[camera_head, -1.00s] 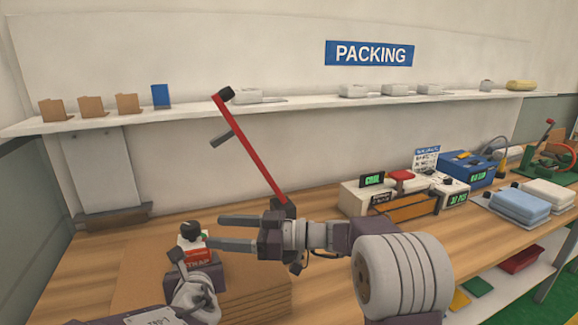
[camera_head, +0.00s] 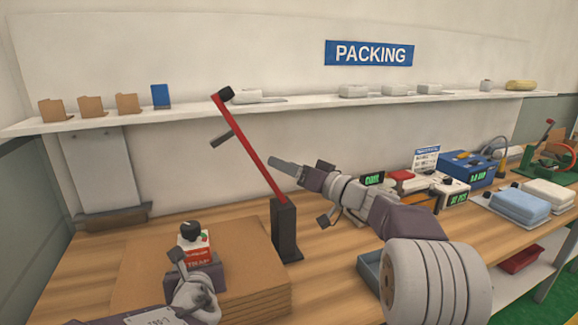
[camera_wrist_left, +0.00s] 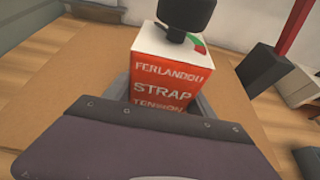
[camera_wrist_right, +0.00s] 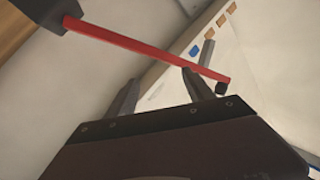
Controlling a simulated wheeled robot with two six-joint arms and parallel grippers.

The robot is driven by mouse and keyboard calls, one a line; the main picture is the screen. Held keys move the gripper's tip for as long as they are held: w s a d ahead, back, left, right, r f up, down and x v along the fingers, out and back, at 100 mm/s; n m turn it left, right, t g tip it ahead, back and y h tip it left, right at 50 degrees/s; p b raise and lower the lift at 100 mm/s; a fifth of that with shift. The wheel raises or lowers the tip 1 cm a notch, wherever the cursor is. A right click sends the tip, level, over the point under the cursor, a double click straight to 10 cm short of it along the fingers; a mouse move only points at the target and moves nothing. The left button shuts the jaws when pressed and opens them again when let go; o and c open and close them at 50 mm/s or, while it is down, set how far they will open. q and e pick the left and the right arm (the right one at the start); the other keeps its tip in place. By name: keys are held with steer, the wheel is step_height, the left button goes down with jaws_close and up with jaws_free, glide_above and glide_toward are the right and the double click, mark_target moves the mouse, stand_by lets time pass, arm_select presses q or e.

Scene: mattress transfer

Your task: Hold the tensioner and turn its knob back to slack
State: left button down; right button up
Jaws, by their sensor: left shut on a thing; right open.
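The strap tensioner (camera_head: 195,252) is a red and white box with lettering, upright above the cardboard stack. Its black knob (camera_head: 190,229) is on top, with a small green and red mark beside it. My left gripper (camera_head: 194,270) is shut on the tensioner's lower part; the box also shows between its fingers in the left wrist view (camera_wrist_left: 168,88). My right gripper (camera_head: 284,167) is open and empty, up and right of the tensioner, well apart from the knob. In the right wrist view its fingers (camera_wrist_right: 160,85) are spread. The tensioner is out of that view.
A red lever (camera_head: 250,145) on a black post (camera_head: 286,232) stands close to my right gripper; I cannot tell if they touch. Cardboard sheets (camera_head: 240,265) lie under the tensioner. A shelf (camera_head: 300,102) runs behind. Devices (camera_head: 470,170) stand at the right.

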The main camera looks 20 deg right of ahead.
steer(key=shift+w+d+r+m, duration=0.1)
steer(key=shift+d+m, duration=0.15)
steer(key=shift+m, duration=0.15)
steer(key=n+g+y, duration=0.8)
steer(key=n+g, duration=0.2)
steer(key=n, duration=0.4)
glide_toward(200, 229)
steer(key=x, duration=1.2)
steer(key=shift+a, duration=0.2)
jaws_close()
steer(key=shift+n, duration=0.3)
